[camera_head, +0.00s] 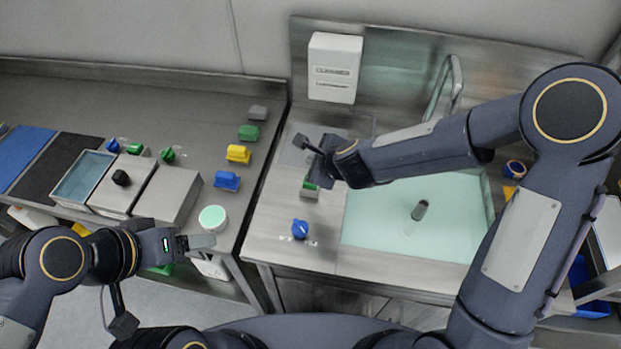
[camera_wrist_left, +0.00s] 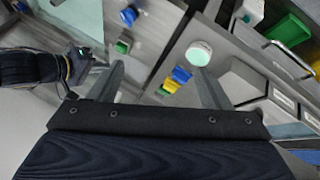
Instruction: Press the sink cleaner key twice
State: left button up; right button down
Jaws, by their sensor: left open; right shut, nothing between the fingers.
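The sink deck carries a small green-topped key (camera_head: 309,189) and a blue key (camera_head: 300,229); I cannot tell from their labels which is the cleaner key. A white lettered dispenser (camera_head: 335,68) is on the back wall. My right gripper (camera_head: 314,176) is shut and empty, close over the green-topped key and partly covering it; contact cannot be told. In the left wrist view, the green key (camera_wrist_left: 122,46) and blue key (camera_wrist_left: 130,15) show beside my right gripper (camera_wrist_left: 88,66). My left gripper (camera_head: 208,243) is open and empty near the left counter's front edge.
The water-filled sink (camera_head: 385,230) with its faucet (camera_head: 447,85) lies right of the keys, under my right arm. The left counter (camera_head: 215,110) holds several coloured blocks, a round pale-green disc (camera_head: 212,218) and grey boxes. A gap separates the counters.

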pick_arm(q)
grip_shut()
dwell(0.3)
dwell(1.3)
